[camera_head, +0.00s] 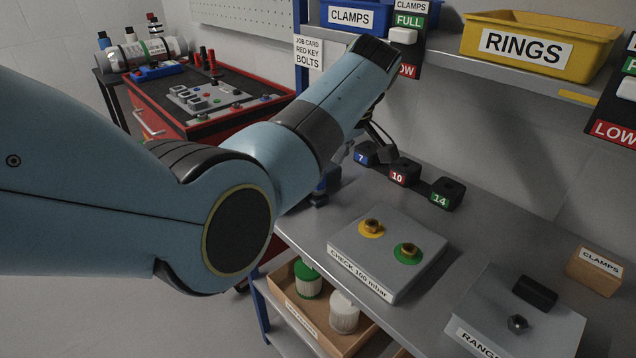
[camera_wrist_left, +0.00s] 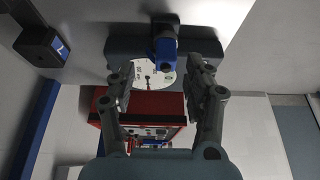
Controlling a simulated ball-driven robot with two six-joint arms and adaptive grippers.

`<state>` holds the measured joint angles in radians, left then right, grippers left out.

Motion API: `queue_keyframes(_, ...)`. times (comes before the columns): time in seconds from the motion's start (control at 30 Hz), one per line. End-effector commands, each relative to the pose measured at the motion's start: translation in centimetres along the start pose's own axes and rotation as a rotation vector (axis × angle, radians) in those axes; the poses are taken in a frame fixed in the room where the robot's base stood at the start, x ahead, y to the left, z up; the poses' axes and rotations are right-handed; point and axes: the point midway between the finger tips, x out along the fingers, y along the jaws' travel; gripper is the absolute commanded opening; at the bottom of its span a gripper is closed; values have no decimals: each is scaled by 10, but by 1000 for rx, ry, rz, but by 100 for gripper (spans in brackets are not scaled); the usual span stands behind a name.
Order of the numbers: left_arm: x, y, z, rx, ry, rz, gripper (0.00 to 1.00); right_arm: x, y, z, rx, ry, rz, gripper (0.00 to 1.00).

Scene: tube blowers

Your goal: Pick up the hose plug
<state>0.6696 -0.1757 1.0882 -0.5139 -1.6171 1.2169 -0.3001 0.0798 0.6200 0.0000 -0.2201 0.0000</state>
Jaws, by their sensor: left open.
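My left gripper (camera_head: 376,138) reaches over the bench's far left end, near the block labelled 7 (camera_head: 364,154). In the left wrist view the gripper (camera_wrist_left: 160,78) is open and its fingers stand apart, with nothing visible between the pads. A blue and black piece (camera_wrist_left: 164,45) lies ahead, between and beyond the fingertips, in front of a white round dial (camera_wrist_left: 153,73) and a dark grey bar (camera_wrist_left: 120,48). This piece may be the hose plug, but I cannot tell for sure. My arm hides that spot in the head view. My right gripper is not in view.
Blocks labelled 10 (camera_head: 404,173) and 14 (camera_head: 447,195) stand beside block 7. The grey check box (camera_head: 372,270) and another grey box (camera_head: 485,320) occupy the bench. A shelf with a yellow RINGS bin (camera_head: 600,45) hangs above. A red tool cart (camera_head: 165,125) stands left.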

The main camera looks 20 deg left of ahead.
Motion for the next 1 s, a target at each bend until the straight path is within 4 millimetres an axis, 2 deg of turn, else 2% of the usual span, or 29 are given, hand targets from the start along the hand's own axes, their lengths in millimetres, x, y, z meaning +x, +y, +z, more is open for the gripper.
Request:
queue_keyframes(0.17, 28, -8, -4, 0, 0, -6, 52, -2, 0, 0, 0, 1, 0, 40)
queue_keyframes(0.3, 45, -8, -4, 1, 0, -4, 52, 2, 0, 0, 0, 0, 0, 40)
queue_keyframes(0.57, 49, -7, -4, 0, 0, -1, 52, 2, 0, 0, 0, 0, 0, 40)
queue_keyframes(1.0, 49, -7, -4, 1, 0, -2, 0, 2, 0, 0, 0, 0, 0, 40)
